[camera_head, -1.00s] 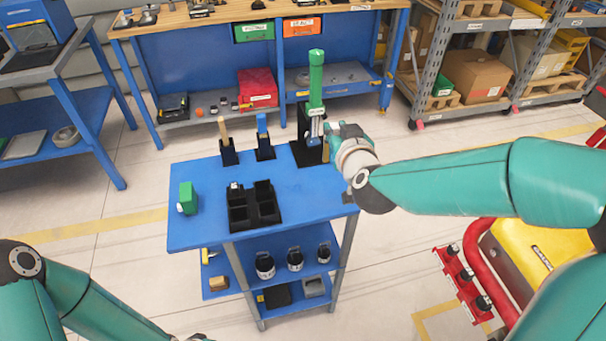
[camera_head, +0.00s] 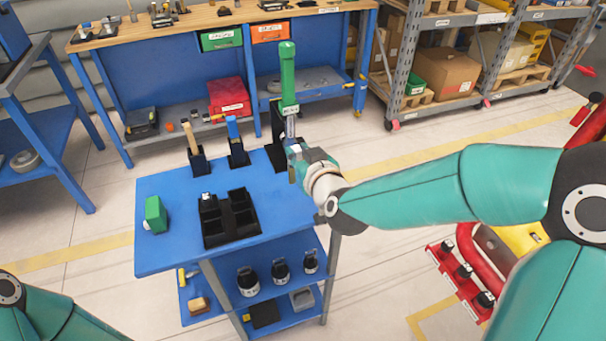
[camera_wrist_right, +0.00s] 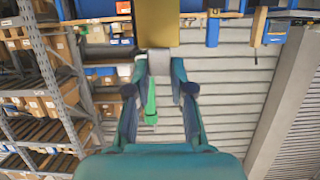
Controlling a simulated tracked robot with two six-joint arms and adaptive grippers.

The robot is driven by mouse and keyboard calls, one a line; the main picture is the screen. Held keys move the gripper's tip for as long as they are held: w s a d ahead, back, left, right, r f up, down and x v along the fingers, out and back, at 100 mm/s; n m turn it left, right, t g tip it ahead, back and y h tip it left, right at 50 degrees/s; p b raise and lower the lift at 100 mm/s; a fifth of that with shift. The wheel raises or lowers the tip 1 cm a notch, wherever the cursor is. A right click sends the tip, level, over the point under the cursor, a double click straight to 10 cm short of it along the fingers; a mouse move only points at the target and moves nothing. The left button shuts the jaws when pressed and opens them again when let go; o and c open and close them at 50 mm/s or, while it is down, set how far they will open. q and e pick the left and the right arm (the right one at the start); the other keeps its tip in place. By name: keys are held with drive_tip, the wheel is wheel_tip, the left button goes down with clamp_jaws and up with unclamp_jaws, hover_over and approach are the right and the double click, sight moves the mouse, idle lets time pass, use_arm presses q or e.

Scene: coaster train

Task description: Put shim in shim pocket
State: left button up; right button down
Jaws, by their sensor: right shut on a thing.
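My right gripper (camera_head: 297,158) is over the back right part of the blue cart top (camera_head: 165,250). In the right wrist view its fingers (camera_wrist_right: 158,72) are shut on the grey end of a flat gold-coloured piece, which looks like the shim (camera_wrist_right: 158,22). A black four-compartment tray (camera_head: 204,230) sits on the cart's front half, left of the gripper. I cannot tell which opening is the shim pocket. My left gripper is out of view; only part of the left arm shows at lower left.
A green-handled tool (camera_head: 289,75) stands upright close behind my right gripper, by a black stand (camera_head: 276,150). Black holders with a wooden handle (camera_head: 190,137) and a blue handle (camera_head: 233,128) stand at the back. A green block (camera_head: 155,214) is at the left.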

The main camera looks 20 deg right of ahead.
wheel_tip(320, 180, down, 5)
drive_tip(key=shift+r+b, duration=0.15)
drive_tip(key=shift+b, duration=0.15)
drive_tip(key=c, duration=1)
unclamp_jaws()
